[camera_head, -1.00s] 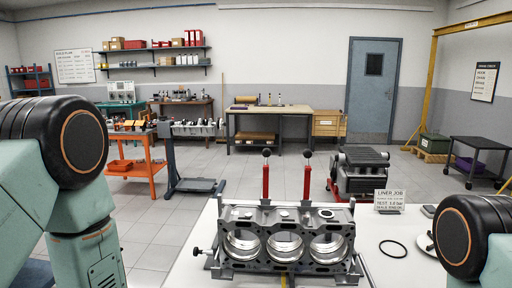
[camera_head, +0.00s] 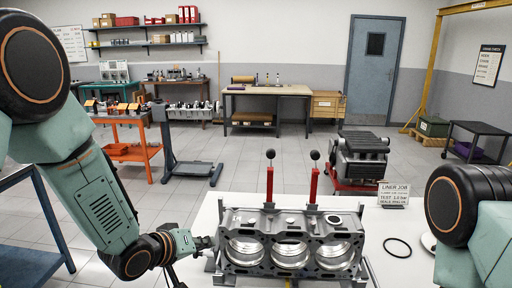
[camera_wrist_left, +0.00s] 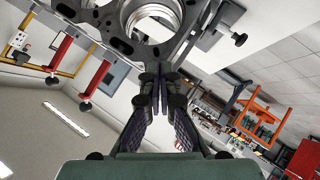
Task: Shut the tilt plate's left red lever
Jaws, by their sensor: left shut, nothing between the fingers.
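The tilt plate's left red lever (camera_head: 270,187) stands upright behind the engine block (camera_head: 290,227) in the head view, with a black knob on top. The right red lever (camera_head: 313,183) stands upright beside it. My left gripper (camera_head: 207,243) is at the left end of the block, lower than both levers and apart from them. In the left wrist view my left gripper (camera_wrist_left: 154,78) is shut and empty, with its tips close to the block (camera_wrist_left: 118,42). Both red levers show there at the upper left, away from the fingers. My right gripper is out of view.
The block sits on a white table (camera_head: 385,268) with a black ring (camera_head: 397,247) and a job sign (camera_head: 392,195) to its right. A grey engine on a red stand (camera_head: 358,160) is behind. The space above the block, around the levers, is clear.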

